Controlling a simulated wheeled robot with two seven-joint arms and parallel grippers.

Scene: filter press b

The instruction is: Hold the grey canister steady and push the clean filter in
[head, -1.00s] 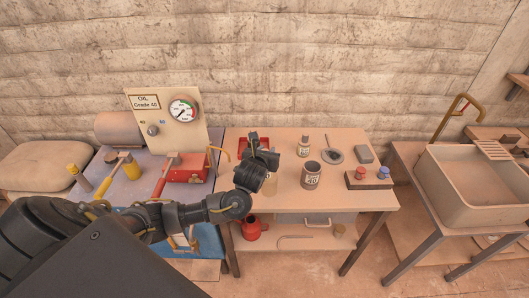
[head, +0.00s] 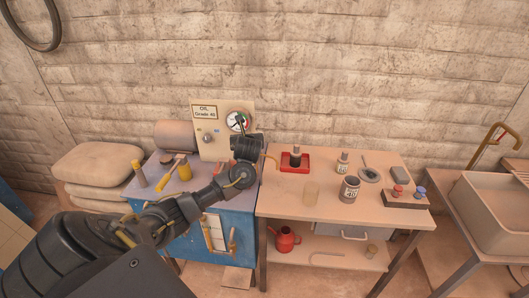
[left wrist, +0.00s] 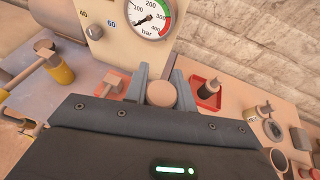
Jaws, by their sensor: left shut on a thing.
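A grey labelled canister (head: 349,189) with a dark open top stands upright on the wooden table in the head view. A pale tan cylinder (head: 311,192) stands left of it, apart from it; I cannot tell if it is the clean filter. My left gripper (head: 247,149) is in front of the gauge panel, to the left of both. In the left wrist view its fingers (left wrist: 160,88) are shut on a round tan piece (left wrist: 162,94), seen from its end. The gripper body hides the rest, and I cannot tell which part this is. My right gripper is in neither view.
The gauge panel (head: 209,142) rises close behind my gripper. A red tray (head: 288,166) holds a dark bottle. A small bottle (head: 343,162), a saucer (head: 370,176) and a block with red and blue knobs (head: 402,199) crowd the table's right side. The front left is clear.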

